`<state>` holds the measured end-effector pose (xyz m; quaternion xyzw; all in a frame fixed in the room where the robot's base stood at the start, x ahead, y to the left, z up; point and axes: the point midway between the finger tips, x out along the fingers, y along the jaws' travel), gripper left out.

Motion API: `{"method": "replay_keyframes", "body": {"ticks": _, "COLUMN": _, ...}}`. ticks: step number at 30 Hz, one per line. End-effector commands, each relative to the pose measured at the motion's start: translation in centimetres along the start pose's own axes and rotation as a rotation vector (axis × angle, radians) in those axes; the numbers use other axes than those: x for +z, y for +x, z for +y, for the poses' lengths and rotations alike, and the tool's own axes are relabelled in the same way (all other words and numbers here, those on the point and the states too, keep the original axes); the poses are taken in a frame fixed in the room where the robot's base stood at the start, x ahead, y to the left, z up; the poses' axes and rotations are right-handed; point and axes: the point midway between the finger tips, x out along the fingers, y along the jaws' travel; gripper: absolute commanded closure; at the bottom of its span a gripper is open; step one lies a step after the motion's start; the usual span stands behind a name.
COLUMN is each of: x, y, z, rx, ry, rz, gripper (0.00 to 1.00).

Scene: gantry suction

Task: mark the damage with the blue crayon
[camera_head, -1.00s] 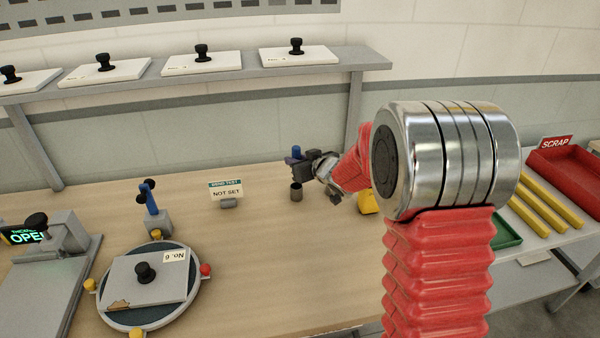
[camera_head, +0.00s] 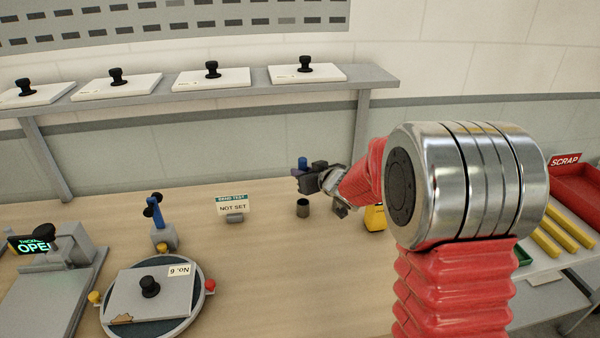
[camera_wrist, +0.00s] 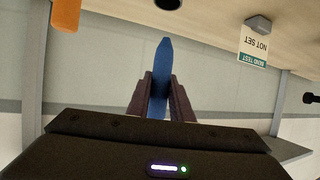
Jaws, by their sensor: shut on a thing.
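My gripper (camera_head: 306,172) is shut on the blue crayon (camera_wrist: 160,68) and holds it above the bench. The crayon lies between the two fingers in the wrist view, its tapered end past the fingertips. In the head view only its blue top (camera_head: 302,162) shows. A dark cup (camera_head: 303,208) stands on the bench just below the gripper. Plate No. 6 (camera_head: 172,290), grey with a black knob, lies on the round turntable (camera_head: 205,310) at the lower left, well away from the gripper. A brown, ragged damaged patch (camera_head: 122,319) shows at the plate's near left corner.
A "NOT SET" sign (camera_head: 232,206) and a blue-armed stand (camera_head: 158,222) stand behind the turntable. A gauge showing "OPE" (camera_head: 32,243) is at far left. A shelf (camera_head: 240,98) holds several knobbed plates. A red scrap bin (camera_head: 578,190) is at right.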

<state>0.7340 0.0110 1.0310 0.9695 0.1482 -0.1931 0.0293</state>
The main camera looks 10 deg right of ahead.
Motion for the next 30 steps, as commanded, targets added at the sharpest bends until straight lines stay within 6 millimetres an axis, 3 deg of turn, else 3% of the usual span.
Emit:
{"method": "replay_keyframes", "body": {"ticks": 13, "x": 3.9, "y": -4.1, "z": -2.8, "rx": 0.113, "ry": 0.048, "rz": -0.002, "gripper": 1.0}}
{"method": "replay_keyframes", "body": {"ticks": 24, "x": 8.8, "y": -8.8, "z": -3.0, "rx": 0.252, "ry": 0.105, "rz": -0.002, "gripper": 1.0}}
{"method": "replay_keyframes", "body": {"ticks": 30, "x": 9.8, "y": -9.8, "z": -2.9, "rx": 0.281, "ry": 0.115, "rz": 0.0, "gripper": 1.0}}
